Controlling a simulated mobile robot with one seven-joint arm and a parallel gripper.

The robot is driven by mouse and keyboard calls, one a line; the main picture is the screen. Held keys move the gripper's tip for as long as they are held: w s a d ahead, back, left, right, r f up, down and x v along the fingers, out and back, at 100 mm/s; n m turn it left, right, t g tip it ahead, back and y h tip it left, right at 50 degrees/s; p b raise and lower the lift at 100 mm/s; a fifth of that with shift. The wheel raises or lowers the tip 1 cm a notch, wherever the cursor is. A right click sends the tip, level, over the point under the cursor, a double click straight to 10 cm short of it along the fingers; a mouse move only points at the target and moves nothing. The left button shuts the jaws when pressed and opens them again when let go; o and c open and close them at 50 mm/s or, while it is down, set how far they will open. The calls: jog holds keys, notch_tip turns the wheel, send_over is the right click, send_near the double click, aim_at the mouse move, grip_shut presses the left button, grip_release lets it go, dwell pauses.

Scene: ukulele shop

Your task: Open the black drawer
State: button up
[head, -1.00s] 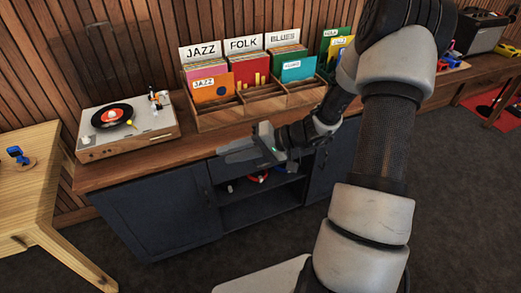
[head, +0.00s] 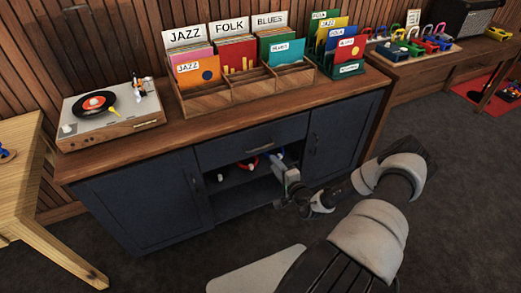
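The black drawer (head: 236,146) is in the upper middle of the dark cabinet, just under the wooden top, above an open shelf. Its front looks flush with the cabinet, so it is shut. A horizontal bar handle (head: 260,148) is on its front. My gripper (head: 280,166) is in front of the open shelf, below and right of the handle, and seems apart from it. It points towards the cabinet. The fingers are small and overlap in this view, so their opening is unclear. I see nothing held in it.
Cabinet doors stand left (head: 140,205) and right (head: 335,132) of the middle. Small red and blue items lie in the open shelf (head: 235,200). A turntable (head: 110,108) and record bins (head: 232,92) stand on top. A wooden table (head: 22,190) is at left. Dark floor is clear in front.

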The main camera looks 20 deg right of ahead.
aim_at(261, 148)
jog(key=b+x, duration=0.3)
jog(key=x, duration=1.1)
grip_shut()
